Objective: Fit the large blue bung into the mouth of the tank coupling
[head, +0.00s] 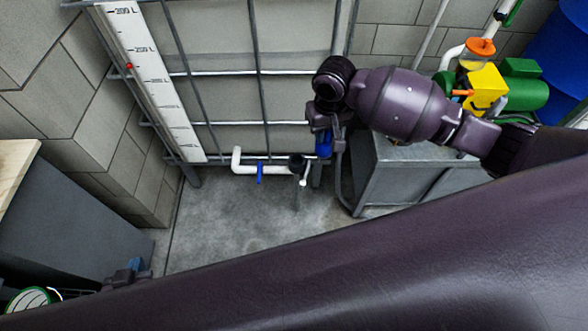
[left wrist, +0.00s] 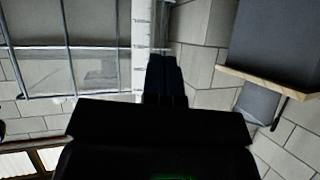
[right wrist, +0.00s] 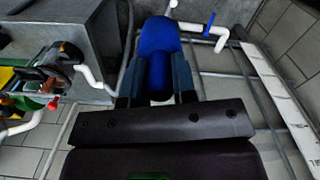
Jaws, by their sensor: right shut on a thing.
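The large blue bung (head: 323,145) is gripped by my right gripper (head: 325,124) and hangs below it. In the right wrist view the bung (right wrist: 158,48) sits between the two fingers (right wrist: 160,82). The tank coupling (head: 297,163) looks like a dark, round fitting at the right end of the white pipe, low in front of the caged tank. In the head view the bung is just right of it and higher in the picture; the gap in depth is unclear. My left gripper (head: 128,272) is at the lower left, its fingers (left wrist: 165,80) together and empty in the left wrist view.
A white pipe (head: 238,160) with a blue valve handle (head: 260,173) runs beside the coupling. A grey metal cabinet (head: 400,178) with a yellow and green pump (head: 484,88) stands right. A level scale (head: 150,80) leans left. Clear floor (head: 225,215) lies in front.

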